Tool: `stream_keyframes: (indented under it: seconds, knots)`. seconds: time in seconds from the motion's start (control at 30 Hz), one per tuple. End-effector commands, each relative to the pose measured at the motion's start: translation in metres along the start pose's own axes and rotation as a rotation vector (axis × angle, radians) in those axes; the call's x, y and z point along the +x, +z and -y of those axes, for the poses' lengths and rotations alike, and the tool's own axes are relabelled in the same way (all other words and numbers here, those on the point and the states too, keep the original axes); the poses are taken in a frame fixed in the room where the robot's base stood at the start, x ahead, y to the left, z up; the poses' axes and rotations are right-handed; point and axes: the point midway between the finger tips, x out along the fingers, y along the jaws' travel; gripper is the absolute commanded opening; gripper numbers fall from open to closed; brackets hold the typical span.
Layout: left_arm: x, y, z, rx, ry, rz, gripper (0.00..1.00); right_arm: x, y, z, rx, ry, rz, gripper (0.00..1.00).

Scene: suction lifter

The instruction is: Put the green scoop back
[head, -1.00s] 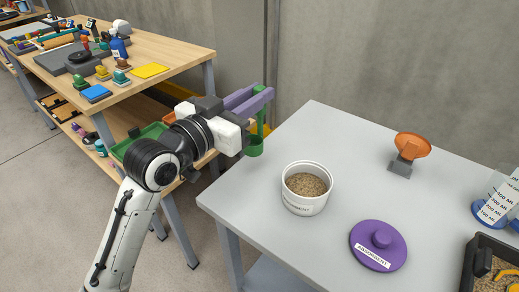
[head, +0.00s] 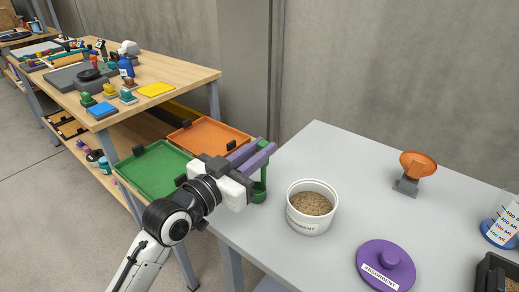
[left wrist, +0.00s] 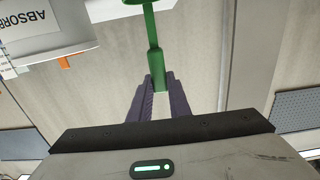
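The green scoop (head: 259,190) hangs below the purple fingers of my left gripper (head: 264,152), at the left edge of the grey table. In the left wrist view, my left gripper (left wrist: 158,92) is shut on the handle of the scoop (left wrist: 155,64), and the cup end is partly cut off at the top. A white absorbent tub (head: 291,214) of brown grains stands just right of the scoop. A green tray (head: 142,180) and an orange tray (head: 208,138) sit to the left, beside the wooden table. My right gripper is not in view.
A purple lid (head: 386,264) lies on the grey table (head: 310,150), in front of the tub. An orange dish on a grey stand (head: 417,166), a beaker (head: 503,218) and a dark tray (head: 490,272) are to the right. The wooden table (head: 185,75) holds stamps and tools.

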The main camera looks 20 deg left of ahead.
Motion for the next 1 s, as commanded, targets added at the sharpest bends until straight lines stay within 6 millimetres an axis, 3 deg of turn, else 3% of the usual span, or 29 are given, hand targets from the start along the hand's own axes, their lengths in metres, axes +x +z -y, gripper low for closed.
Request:
stream_keyframes:
  seconds: [0.03, 0.1, 0.47, 0.57, 1.0]
  knots:
    - [0.000, 0.001, 0.000, 0.000, 0.000, 0.002, 0.25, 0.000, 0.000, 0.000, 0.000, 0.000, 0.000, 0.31]
    - [0.000, 0.001, 0.000, 0.000, 0.000, 0.002, 0.35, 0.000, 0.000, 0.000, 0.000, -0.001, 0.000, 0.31]
    - [-0.001, -0.003, 0.000, 0.000, 0.000, 0.001, 0.35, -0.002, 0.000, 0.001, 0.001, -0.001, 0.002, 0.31]
    - [-0.013, 0.000, 0.000, 0.001, 0.000, 0.004, 0.35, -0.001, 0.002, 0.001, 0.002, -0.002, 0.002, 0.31]
    - [-0.101, 0.001, 0.000, 0.002, -0.001, 0.006, 0.35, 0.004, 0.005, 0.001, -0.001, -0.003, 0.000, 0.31]
